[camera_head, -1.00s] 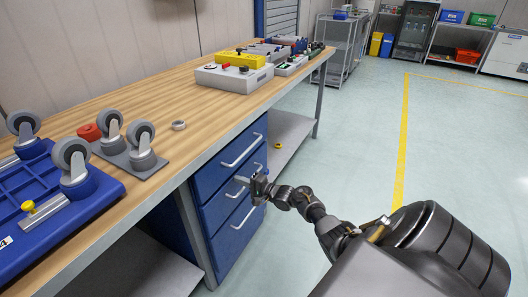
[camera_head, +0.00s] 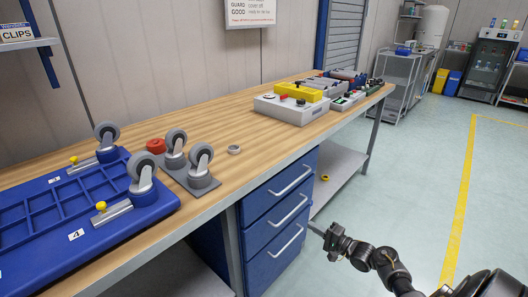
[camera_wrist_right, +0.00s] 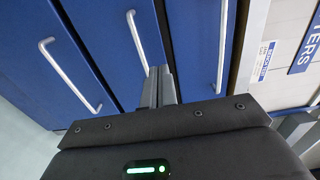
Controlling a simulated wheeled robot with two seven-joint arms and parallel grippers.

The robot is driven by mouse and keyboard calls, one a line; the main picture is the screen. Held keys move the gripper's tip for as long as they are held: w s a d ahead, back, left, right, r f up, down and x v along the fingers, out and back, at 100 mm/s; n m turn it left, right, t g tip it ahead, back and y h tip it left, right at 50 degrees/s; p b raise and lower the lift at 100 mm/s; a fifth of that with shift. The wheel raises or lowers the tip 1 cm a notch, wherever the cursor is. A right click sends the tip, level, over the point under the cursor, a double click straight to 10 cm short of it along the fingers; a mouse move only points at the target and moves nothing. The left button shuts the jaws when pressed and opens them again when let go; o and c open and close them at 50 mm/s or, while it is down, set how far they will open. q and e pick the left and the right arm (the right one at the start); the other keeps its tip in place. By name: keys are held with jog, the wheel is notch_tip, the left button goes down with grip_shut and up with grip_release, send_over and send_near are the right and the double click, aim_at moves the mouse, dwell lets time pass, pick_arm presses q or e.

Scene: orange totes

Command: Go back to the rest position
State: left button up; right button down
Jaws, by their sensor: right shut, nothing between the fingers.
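My right gripper (camera_head: 322,231) shows in the head view at the lower right, in front of the blue drawer cabinet (camera_head: 270,240) and apart from it. Its fingers are shut with nothing between them. In the right wrist view the closed fingers (camera_wrist_right: 158,86) point at the blue drawer fronts and their metal handles (camera_wrist_right: 137,42). The drawers look shut. My left gripper is in neither view.
The wooden workbench (camera_head: 225,185) holds a blue caster-wheeled tray (camera_head: 75,205), loose casters (camera_head: 200,165), a red round part (camera_head: 155,146), a ring (camera_head: 234,149) and a control box with a yellow part (camera_head: 295,105). The floor (camera_head: 430,190) to the right is clear.

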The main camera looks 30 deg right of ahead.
jog(key=shift+f, duration=0.1)
